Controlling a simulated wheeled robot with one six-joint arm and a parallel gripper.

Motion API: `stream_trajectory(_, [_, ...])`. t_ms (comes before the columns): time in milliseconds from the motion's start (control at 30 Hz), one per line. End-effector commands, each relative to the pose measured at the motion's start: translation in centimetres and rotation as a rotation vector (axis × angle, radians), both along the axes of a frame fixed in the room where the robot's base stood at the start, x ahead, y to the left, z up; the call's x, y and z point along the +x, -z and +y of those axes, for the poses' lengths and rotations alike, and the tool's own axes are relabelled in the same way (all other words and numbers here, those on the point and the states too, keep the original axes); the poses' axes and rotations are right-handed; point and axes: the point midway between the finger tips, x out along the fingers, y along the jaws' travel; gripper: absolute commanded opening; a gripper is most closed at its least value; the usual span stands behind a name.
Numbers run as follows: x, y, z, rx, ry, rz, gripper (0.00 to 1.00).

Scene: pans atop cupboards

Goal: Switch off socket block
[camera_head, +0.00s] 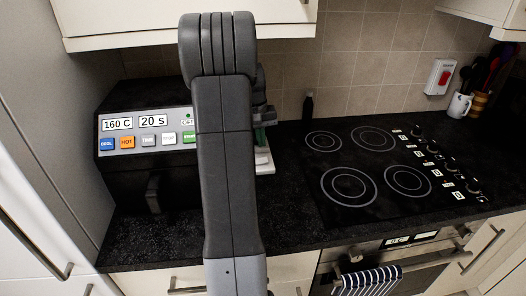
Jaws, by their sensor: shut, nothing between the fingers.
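The socket block (440,77) is a white plate on the tiled wall at the right, above the back right of the hob. It has a red switch (444,77) on its front; whether it is on or off I cannot tell. My gripper (268,114) shows only in part, behind and just right of my own dark arm in the middle of the view. It is shut and empty, well to the left of the socket block and apart from it. Most of my wrist is hidden by the arm.
A control-panel appliance (150,130) stands on the black worktop (150,232) at the left. A white object (264,160) lies beside my arm. The hob (385,170) is clear.

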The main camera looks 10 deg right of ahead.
Motion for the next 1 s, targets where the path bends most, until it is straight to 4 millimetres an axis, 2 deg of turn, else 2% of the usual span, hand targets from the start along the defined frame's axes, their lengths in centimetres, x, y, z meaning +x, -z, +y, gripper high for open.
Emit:
stream_trajectory(33, [-0.1, 1.0, -0.1, 0.0, 0.0, 0.004, 0.0])
stream_trajectory(200, [-0.1, 3.7, -0.4, 0.0, 0.0, 0.004, 0.0])
stream_trajectory(333, [0.0, 4.8, -0.6, 0.0, 0.0, 0.001, 0.0])
stream_trajectory(1000, [0.0, 5.9, -0.8, 0.0, 0.0, 0.001, 0.0])
